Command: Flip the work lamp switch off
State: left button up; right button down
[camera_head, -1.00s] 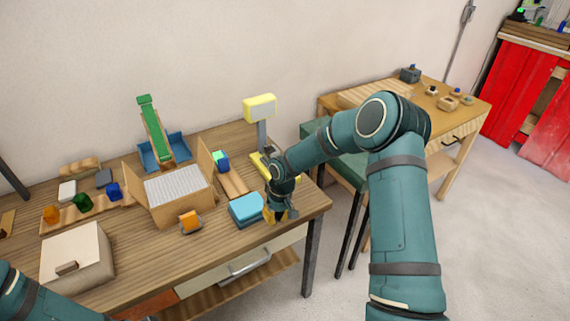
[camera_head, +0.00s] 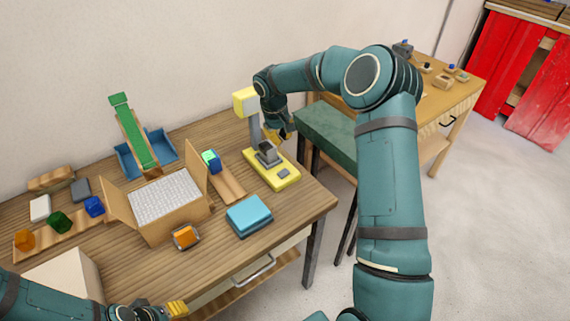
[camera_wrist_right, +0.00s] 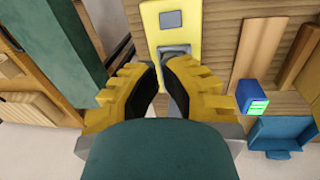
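The work lamp has a yellow base (camera_head: 284,183) on the table's right part, a grey post and a yellow head (camera_head: 243,101). A grey tilted block (camera_head: 268,153), which looks like the switch, stands on the base in front of the post; a flat grey square lies nearer the front. My right gripper (camera_head: 286,136) is above the base, right of the post, apart from the block. In the right wrist view, its fingers (camera_wrist_right: 161,68) are partly open with a narrow empty gap, below the lamp base (camera_wrist_right: 188,35). My left gripper (camera_head: 178,308) is at the bottom edge, its fingers unclear.
A blue box (camera_head: 249,214) lies in front of the lamp. An open carton (camera_head: 162,197), a green ramp (camera_head: 135,135) over a blue tray and a small blue-green block (camera_head: 211,161) stand left. A green-topped stool (camera_head: 325,135) is right of the table.

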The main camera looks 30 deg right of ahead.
aim_at(287, 169)
jog(key=f, duration=0.4)
jog(key=d+f, duration=0.1)
jog(key=f, duration=0.4)
jog(key=d+f, duration=0.1)
jog(key=f, duration=0.4)
jog(key=shift+w, duration=0.2)
jog(key=shift+d, duration=0.1)
jog(key=shift+d+f+y, duration=0.15)
jog(key=shift+f+y, duration=0.25)
jog(key=shift+y, duration=0.1)
jog(key=shift+s+f+y, duration=0.1)
jog(key=shift+f+y, duration=0.15)
jog(key=shift+y, duration=0.55)
jog(key=shift+r, duration=0.85)
